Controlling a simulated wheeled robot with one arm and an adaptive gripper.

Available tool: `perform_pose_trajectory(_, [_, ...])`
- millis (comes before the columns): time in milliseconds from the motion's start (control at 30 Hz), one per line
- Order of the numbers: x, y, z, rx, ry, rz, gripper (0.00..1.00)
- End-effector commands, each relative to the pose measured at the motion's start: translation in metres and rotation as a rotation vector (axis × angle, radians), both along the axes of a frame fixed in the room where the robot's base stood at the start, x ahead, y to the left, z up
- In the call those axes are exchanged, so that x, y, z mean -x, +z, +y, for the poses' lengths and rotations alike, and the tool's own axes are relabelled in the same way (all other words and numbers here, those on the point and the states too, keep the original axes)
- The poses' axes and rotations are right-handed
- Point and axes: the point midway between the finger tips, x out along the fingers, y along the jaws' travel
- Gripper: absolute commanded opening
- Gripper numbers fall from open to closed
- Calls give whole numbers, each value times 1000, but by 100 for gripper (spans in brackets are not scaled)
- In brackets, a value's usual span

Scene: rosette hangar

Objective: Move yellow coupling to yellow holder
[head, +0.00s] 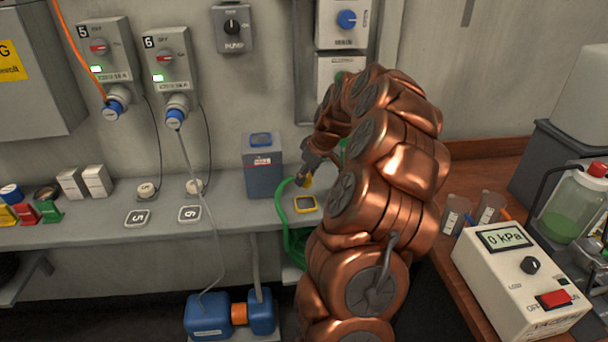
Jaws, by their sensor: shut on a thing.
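My copper-coloured arm reaches over the grey shelf, and my small dark gripper (304,176) is at its far end. It is shut on the yellow coupling (308,182), which shows only as a small yellow patch at the fingertips. The yellow holder (305,204) is a yellow square frame on the shelf, just below the coupling in the picture. The coupling seems a little above the holder; I cannot tell the exact gap. A green hose (281,199) curves beside them on the left. My arm hides the area to the right.
A blue-grey canister (263,166) stands close left of the gripper. The shelf (235,212) is bare between it and the plate marked 6 (189,214). A pressure gauge box (520,276) and beakers (489,207) stand on the wooden bench at right.

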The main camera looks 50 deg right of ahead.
Motion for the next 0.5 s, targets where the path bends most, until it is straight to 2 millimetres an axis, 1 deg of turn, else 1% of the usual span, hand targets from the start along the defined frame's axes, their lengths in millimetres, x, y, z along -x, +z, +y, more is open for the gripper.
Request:
perform_pose_trajectory(267, [-1,-6,1,-1,1,0,6])
perform_pose_trajectory(500, [-1,-22,2,-1,3,1,6])
